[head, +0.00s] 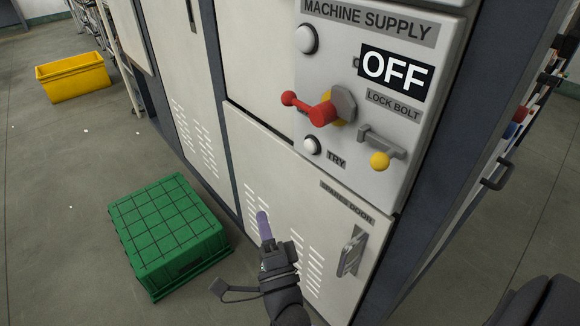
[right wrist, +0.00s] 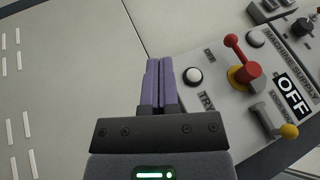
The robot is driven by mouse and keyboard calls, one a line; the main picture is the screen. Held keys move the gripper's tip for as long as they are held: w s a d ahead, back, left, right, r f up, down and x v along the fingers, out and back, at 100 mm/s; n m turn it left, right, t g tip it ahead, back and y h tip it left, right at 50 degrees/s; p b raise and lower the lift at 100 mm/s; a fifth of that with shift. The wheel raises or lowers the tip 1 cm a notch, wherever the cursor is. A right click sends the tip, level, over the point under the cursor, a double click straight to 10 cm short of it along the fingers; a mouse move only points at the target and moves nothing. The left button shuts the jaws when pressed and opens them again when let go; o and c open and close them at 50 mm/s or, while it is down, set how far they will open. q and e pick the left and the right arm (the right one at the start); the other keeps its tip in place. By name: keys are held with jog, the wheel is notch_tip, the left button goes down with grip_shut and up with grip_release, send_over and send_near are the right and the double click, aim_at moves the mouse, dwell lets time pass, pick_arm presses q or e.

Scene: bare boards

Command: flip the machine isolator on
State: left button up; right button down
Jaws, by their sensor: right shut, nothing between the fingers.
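The machine isolator is a red rotary handle (head: 317,109) on a grey hub, mounted on the light grey "MACHINE SUPPLY" panel (head: 345,60). Its red arm points left in the head view, and the sign (head: 394,72) beside it reads OFF. The handle also shows in the right wrist view (right wrist: 242,66). A lock bolt with a yellow knob (head: 379,160) sits lower right of it. My right gripper (head: 263,224) is shut and empty, below and left of the handle, apart from the panel. In the right wrist view its purple fingers (right wrist: 158,85) are together. My left gripper is not in view.
A white TRY button (head: 311,145) sits below the handle and another white button (head: 307,39) above it. The lower cabinet door has a latch handle (head: 351,251). A green crate (head: 165,228) and a yellow bin (head: 73,78) stand on the floor at left.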

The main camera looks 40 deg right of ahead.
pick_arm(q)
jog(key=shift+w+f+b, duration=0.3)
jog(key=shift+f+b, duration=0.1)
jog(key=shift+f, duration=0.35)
pick_arm(e)
jog(key=s+d+r+m+g+h, duration=0.2)
jog(key=d+r+m+g+h, duration=0.2)
jog(key=m+h, duration=0.9)
jog(key=shift+s+d+r+m+g, duration=0.3)
jog(key=shift+r+m+g, duration=0.3)
jog(key=shift+m, duration=0.5)
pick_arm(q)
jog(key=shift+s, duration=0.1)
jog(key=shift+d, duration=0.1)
pick_arm(e)
jog(key=x, duration=0.4)
jog(key=a+r+x, duration=0.1)
jog(key=x, duration=0.3)
jog(key=a+x, duration=0.1)
jog(key=x, duration=0.4)
jog(key=shift+w+a+r, duration=0.3)
jog(key=shift+w+r, duration=0.05)
jog(key=shift+r, duration=0.05)
